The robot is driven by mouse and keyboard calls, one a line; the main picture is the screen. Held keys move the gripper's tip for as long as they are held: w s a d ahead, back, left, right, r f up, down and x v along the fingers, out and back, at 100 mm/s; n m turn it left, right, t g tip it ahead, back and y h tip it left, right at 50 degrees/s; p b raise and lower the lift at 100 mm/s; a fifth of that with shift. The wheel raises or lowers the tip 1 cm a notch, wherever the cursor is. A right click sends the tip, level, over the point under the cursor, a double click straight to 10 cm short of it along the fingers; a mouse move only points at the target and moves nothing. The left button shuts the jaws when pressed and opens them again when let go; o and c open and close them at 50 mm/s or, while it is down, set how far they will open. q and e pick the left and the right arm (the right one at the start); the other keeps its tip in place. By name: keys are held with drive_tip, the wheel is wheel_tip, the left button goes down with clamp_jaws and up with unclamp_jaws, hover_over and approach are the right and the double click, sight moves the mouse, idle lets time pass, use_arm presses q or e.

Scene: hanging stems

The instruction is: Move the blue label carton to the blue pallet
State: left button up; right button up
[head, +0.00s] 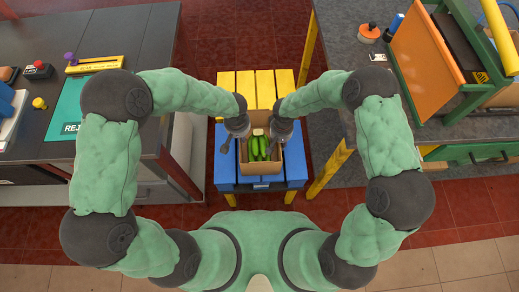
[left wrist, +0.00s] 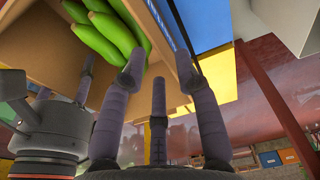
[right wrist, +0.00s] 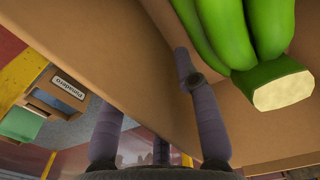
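An open cardboard carton (head: 262,184) holding green bananas (head: 259,147) stands on the blue-slatted pallet (head: 295,168). In the left wrist view, a blue label strip (left wrist: 163,20) shows on the carton's outer side. My left gripper (head: 235,148) is at the carton's left wall, one finger inside and others outside; its fingers look spread. My right gripper (head: 279,148) is at the right wall. In the right wrist view, one finger is inside beside the bananas (right wrist: 228,40) and the wall partly hides the outer finger. Contact with the walls is unclear.
A yellow-slatted pallet (head: 256,86) adjoins the blue one at the back. A dark bench (head: 50,140) with a teal mat stands on the left. A grey bench (head: 350,50) with an orange panel (head: 425,65) and green frame stands on the right. Tiled floor shows between them.

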drive_tip(key=shift+r, duration=0.1)
use_arm(q)
drive_tip(key=r, duration=0.3)
drive_tip(key=shift+s+r, duration=0.1)
drive_tip(key=shift+s, duration=0.2)
use_arm(e)
wheel_tip(320, 180, up, 12)
idle(0.6)
